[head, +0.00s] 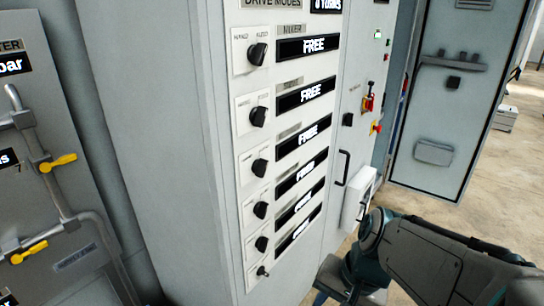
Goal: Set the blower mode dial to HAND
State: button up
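A column of black mode dials runs down the grey cabinet front under the "DRIVE MODES" heading. The small labels on the lower rows are too blurred to read, so I cannot tell which dial is the blower's. The upper displays, such as the top display (307,46), read FREE; the lowest are hard to read. My arm shows at the lower right, apart from the dials; my gripper is out of view.
A white box (358,200) is mounted low there. Pipes with yellow valve handles (58,161) are at the left. An open grey door (440,100) stands at the right.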

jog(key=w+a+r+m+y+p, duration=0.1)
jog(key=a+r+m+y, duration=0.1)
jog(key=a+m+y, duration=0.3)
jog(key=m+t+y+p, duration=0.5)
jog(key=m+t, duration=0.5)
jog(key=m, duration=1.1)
send_near(265, 171)
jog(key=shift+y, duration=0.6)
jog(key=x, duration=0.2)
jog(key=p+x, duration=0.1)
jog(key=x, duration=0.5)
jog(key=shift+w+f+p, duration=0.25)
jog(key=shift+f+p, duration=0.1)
jog(key=shift+p, duration=0.05)
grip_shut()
